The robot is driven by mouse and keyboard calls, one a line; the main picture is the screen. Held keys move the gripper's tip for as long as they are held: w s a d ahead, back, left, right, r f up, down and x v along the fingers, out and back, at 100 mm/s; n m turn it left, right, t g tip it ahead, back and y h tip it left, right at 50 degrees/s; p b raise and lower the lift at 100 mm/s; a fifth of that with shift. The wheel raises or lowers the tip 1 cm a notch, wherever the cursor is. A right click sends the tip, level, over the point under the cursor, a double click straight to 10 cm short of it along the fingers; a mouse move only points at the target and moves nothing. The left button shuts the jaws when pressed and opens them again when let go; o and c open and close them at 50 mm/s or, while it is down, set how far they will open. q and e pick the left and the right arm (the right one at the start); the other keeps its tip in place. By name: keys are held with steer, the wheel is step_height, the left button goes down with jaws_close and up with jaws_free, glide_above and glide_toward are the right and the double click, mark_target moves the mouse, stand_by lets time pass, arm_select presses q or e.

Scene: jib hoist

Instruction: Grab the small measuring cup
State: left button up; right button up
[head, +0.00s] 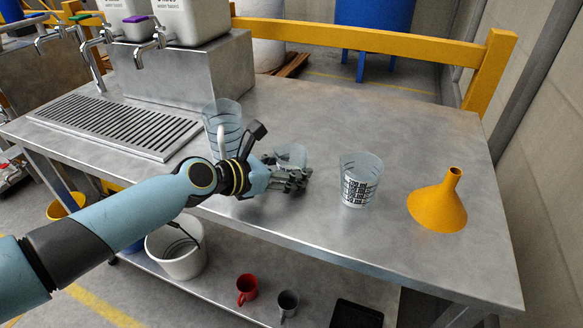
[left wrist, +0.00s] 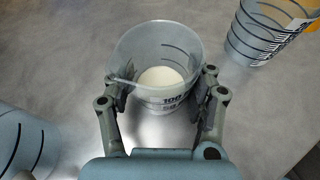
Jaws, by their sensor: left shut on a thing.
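The small measuring cup (head: 291,156) is clear, with a spout and dark markings. It stands upright on the metal table in the head view, partly hidden by my left gripper (head: 290,178). In the left wrist view the cup (left wrist: 158,60) sits between the two fingers of my left gripper (left wrist: 161,105), which are shut on its sides. A pale round patch shows at its bottom. A taller clear cup with markings (head: 222,118) stands behind my left wrist. Another marked cup (head: 359,182) stands to the right. My right gripper is not in view.
A yellow funnel (head: 438,206) stands near the table's right end. A steel drip tray (head: 116,125) and taps with white containers are at the back left. A white bucket (head: 178,250), a red mug (head: 247,287) and a grey mug (head: 288,302) are on the lower shelf.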

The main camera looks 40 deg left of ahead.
mark_target(304, 151)
arm_select(q)
steer(key=shift+r, duration=0.2)
steer(key=shift+r+p, duration=0.8)
steer(key=shift+r, duration=0.05)
steer(key=r+p, duration=0.2)
steer(key=shift+s+d+r, duration=0.15)
steer(key=shift+s+r, duration=0.05)
steer(key=shift+r, duration=0.1)
steer(key=s+d+r+p, duration=0.5)
steer(key=s+d+r, duration=0.1)
steer(key=s, duration=0.3)
steer(key=shift+r, duration=0.15)
